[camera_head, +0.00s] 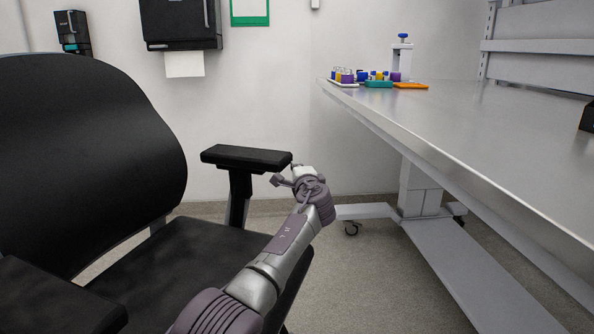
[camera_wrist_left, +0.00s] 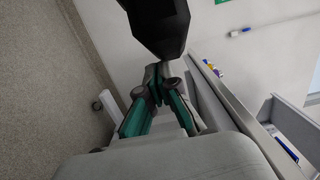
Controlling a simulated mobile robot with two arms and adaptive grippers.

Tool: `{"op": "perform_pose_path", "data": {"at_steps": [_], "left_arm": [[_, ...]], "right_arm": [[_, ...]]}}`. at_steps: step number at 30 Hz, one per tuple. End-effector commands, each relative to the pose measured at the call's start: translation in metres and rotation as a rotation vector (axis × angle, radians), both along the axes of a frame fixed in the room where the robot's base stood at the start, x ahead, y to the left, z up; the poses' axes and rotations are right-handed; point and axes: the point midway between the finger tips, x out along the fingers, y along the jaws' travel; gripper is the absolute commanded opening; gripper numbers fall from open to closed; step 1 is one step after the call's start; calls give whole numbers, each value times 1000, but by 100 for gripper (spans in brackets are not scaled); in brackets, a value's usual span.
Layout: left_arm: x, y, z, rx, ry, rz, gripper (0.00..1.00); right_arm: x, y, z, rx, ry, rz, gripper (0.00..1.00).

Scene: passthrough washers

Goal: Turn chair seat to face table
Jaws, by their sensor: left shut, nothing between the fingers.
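The black chair has its backrest (camera_head: 85,160) at the left of the head view. Its seat (camera_head: 185,265) extends to the right, toward the side where the metal table (camera_head: 480,130) stands. The far armrest (camera_head: 245,158) is in the middle. My left gripper (camera_head: 279,180) is at the front end of that armrest, with my arm crossing in front of the seat. In the left wrist view the gripper's fingers (camera_wrist_left: 158,82) are shut and empty, close below the dark armrest end (camera_wrist_left: 155,22). I cannot tell whether they touch it. My right gripper is not in view.
The table carries a rack of coloured items (camera_head: 365,76) and an orange tray (camera_head: 411,86) at its far end. A wheeled table leg (camera_head: 418,190) stands below. Grey floor (camera_head: 350,280) is open between chair and table. A black dispenser (camera_head: 180,22) hangs on the wall.

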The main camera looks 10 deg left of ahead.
Motion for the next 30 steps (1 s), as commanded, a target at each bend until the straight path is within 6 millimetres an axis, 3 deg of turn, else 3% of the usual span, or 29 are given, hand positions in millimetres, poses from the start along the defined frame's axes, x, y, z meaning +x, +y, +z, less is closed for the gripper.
{"op": "perform_pose_path", "data": {"at_steps": [14, 30], "left_arm": [[-8, -4, -1, -3, -2, -1, 0], [-65, -22, 0, 0, -1, -1, 0]], "right_arm": [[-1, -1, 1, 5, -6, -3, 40], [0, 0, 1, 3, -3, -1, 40]]}}
